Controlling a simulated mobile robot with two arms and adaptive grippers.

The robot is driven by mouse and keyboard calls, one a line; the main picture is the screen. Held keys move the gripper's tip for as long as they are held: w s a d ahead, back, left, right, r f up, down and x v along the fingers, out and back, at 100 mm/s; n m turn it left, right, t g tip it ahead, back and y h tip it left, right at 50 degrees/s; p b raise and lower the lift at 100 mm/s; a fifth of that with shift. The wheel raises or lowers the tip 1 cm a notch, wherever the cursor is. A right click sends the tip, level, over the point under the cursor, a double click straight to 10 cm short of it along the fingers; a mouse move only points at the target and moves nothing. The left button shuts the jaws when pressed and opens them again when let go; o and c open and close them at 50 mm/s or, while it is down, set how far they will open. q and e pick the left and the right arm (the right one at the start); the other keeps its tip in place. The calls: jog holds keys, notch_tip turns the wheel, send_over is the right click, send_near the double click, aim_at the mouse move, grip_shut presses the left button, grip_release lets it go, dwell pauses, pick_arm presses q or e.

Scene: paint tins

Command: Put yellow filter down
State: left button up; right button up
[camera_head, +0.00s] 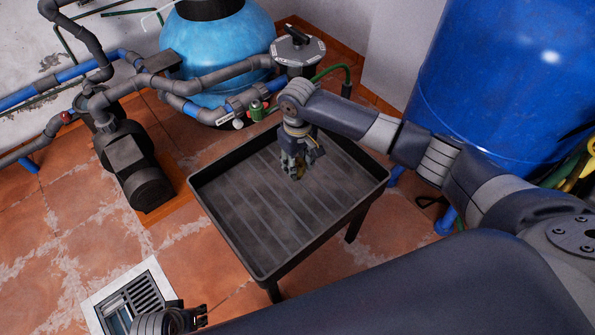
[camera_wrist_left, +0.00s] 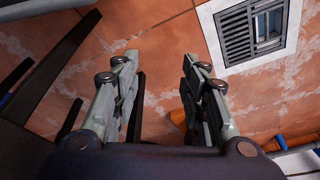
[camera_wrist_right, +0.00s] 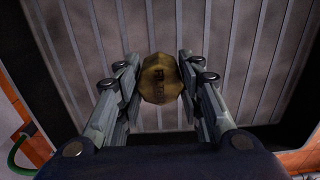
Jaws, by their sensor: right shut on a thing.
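The yellow filter (camera_wrist_right: 158,80), a dull yellow rounded piece with dark lettering, sits between the fingertips of my right gripper (camera_wrist_right: 158,72) in the right wrist view. In the head view, my right gripper (camera_head: 297,172) points down over the black ribbed tray table (camera_head: 240,200), toward its back right. The filter is mostly hidden by the fingers there. I cannot tell whether it touches the tray surface. My left gripper (camera_wrist_left: 157,80) is open and empty above the tiled floor. It also shows at the bottom left of the head view (camera_head: 203,315).
The tray has a raised rim, and its visible surface is otherwise bare. A black pump (camera_head: 130,165) stands left. A light blue tank (camera_head: 225,55) and a grey lidded canister (camera_head: 297,52) stand behind. A large blue tank (camera_head: 490,90) stands right. A floor grate (camera_head: 130,300) lies lower left.

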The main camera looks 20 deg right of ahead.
aim_at(298, 171)
jog(key=shift+f+b, duration=0.3)
jog(key=shift+f, duration=1.25)
pick_arm(q)
notch_tip(298, 171, up, 3)
jog(key=shift+w+r, duration=0.1)
jog(key=shift+w, duration=0.05)
pick_arm(e)
jog(key=shift+f, duration=0.15)
jog(key=o, duration=1.2)
jog(key=shift+c, duration=0.2)
pick_arm(q)
jog(key=shift+f, duration=0.25)
